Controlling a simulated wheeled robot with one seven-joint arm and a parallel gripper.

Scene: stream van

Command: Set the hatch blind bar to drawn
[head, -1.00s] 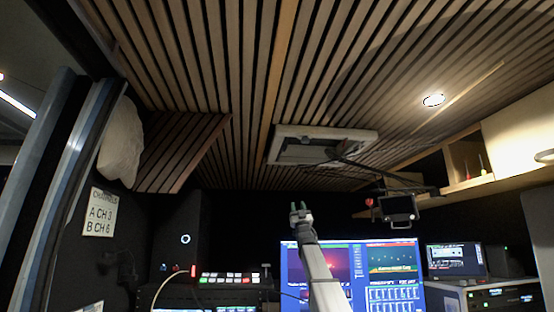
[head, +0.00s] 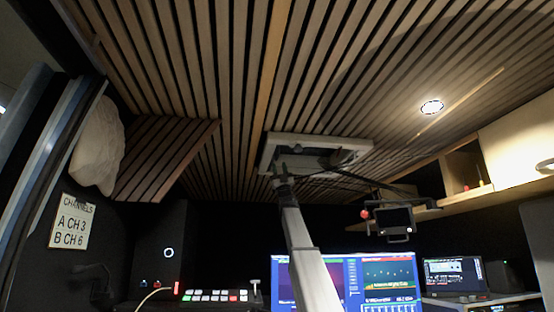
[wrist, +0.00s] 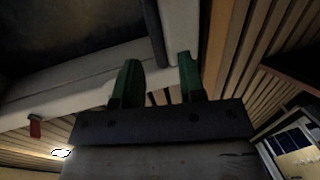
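The roof hatch (head: 350,158) is a pale frame around a dark opening in the slatted ceiling, in the head view. In the wrist view its frame (wrist: 75,80) fills much of the upper left, with the dark opening behind. A narrow dark grey strip (wrist: 152,30) runs along the opening's side; I cannot tell if it is the blind bar. A small red tab (wrist: 36,128) hangs at the frame's lower edge. My gripper (head: 282,172) is just below the hatch's near left edge. Its green fingers (wrist: 160,82) are apart, with nothing clearly between them.
A small dark monitor (head: 394,222) hangs on an arm right of the hatch. A shelf (head: 465,200) and a pale cabinet (head: 520,140) line the right wall. Lit screens (head: 385,275) and a switcher (head: 215,296) stand below. A ceiling lamp (head: 431,107) is lit.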

